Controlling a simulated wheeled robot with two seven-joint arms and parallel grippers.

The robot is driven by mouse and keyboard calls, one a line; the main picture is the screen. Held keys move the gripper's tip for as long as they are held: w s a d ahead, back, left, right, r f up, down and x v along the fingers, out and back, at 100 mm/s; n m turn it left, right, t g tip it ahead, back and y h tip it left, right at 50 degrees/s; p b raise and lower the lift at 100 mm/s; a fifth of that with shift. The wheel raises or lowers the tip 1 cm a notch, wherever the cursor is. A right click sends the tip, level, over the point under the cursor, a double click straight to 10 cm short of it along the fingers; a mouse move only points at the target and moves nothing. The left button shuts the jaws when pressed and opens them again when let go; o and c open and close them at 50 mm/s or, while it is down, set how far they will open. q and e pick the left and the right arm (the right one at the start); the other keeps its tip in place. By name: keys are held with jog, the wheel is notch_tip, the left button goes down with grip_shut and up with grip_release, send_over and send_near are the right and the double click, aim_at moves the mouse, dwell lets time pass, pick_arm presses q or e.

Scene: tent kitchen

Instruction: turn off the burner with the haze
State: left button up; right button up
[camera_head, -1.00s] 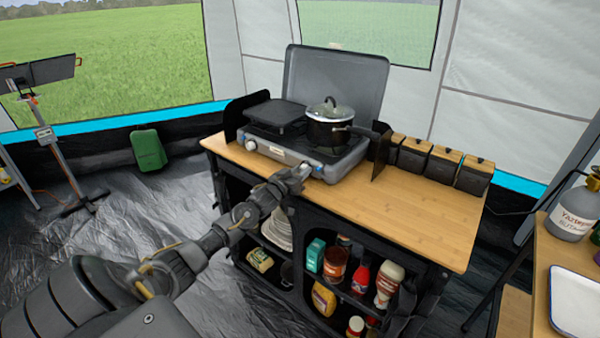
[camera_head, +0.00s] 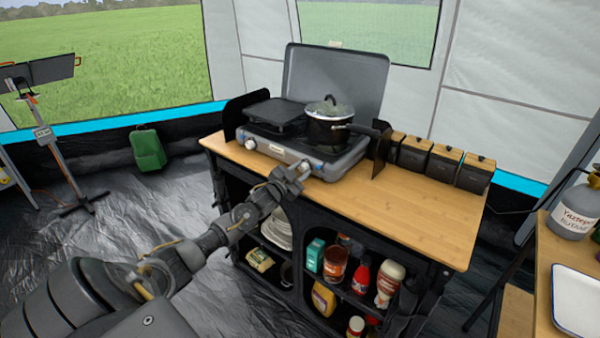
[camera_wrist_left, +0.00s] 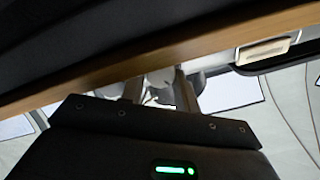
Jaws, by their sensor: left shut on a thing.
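The two-burner camping stove (camera_head: 283,150) stands on the wooden counter with its lid raised. A dark pot with a glass lid (camera_head: 328,118) sits on the right burner, and a flat dark griddle (camera_head: 275,113) covers the left one. I cannot clearly make out haze over either. The left knob (camera_head: 250,144) is visible on the stove's front. In the left wrist view my gripper (camera_wrist_left: 160,90) is shut on the knob (camera_wrist_left: 160,86), which shows pale between the fingers.
The wooden counter (camera_head: 420,212) is bare to the right of the stove. Several dark boxes with wooden lids (camera_head: 430,158) stand along its back edge. Bottles and jars fill the shelves below. A side table (camera_head: 542,300) with a white tray stands at the right.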

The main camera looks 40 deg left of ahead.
pick_arm(q)
jog(key=m, duration=0.3)
jog(key=shift+f+m+b, duration=0.1)
jog(key=shift+m+b, duration=0.25)
jog(key=shift+m, duration=0.65)
jog(key=o, duration=1)
jog(key=shift+d, duration=0.1)
